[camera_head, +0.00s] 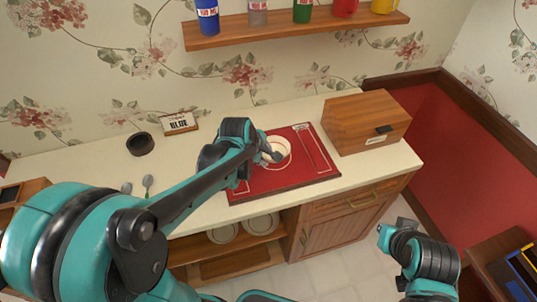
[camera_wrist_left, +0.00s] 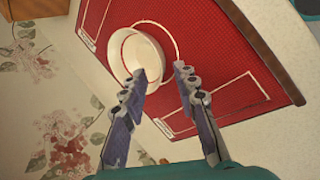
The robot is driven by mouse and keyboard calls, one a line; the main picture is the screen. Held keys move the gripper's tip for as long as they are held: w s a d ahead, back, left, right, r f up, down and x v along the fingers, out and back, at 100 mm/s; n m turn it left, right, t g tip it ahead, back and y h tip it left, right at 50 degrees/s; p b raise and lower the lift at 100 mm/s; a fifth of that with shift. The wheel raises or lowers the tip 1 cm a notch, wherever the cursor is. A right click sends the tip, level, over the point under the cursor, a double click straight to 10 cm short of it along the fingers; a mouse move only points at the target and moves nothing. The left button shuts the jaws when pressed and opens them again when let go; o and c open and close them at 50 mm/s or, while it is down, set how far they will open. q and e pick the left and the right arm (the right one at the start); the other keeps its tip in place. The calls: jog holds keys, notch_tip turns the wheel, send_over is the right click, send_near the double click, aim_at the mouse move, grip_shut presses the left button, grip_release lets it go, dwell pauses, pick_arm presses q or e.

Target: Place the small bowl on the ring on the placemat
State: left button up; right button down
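The small white bowl (camera_head: 281,146) sits on or just above the red placemat (camera_head: 262,182), partly hidden by my left gripper (camera_head: 272,156) in the head view. In the left wrist view the bowl (camera_wrist_left: 124,47) overlaps one side of the pale ring (camera_wrist_left: 176,42) printed on the placemat (camera_wrist_left: 225,65). My left gripper (camera_wrist_left: 162,74) has its fingers apart, with one fingertip over the bowl's inside and the other outside its rim. I cannot tell whether they touch it. My right arm is low at the right in the head view; its fingers are not clear.
A wooden box (camera_head: 362,121) stands right of the placemat. A dark round dish (camera_head: 140,144), a small sign (camera_head: 179,123) and spoons (camera_head: 148,183) are on the counter at left.

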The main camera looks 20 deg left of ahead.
pick_arm(q)
jog(key=s+r+m, duration=0.3)
jog(key=s+m, duration=0.5)
jog(key=s+r+m+t+y+p, duration=0.1)
jog(key=s+r+m, duration=0.3)
jog(key=s+m, duration=0.5)
jog(key=shift+s+d+m+t, duration=0.2)
jog(key=shift+d+m+t, duration=0.1)
jog(key=shift+f+b, duration=0.55)
jog(key=shift+f, duration=0.2)
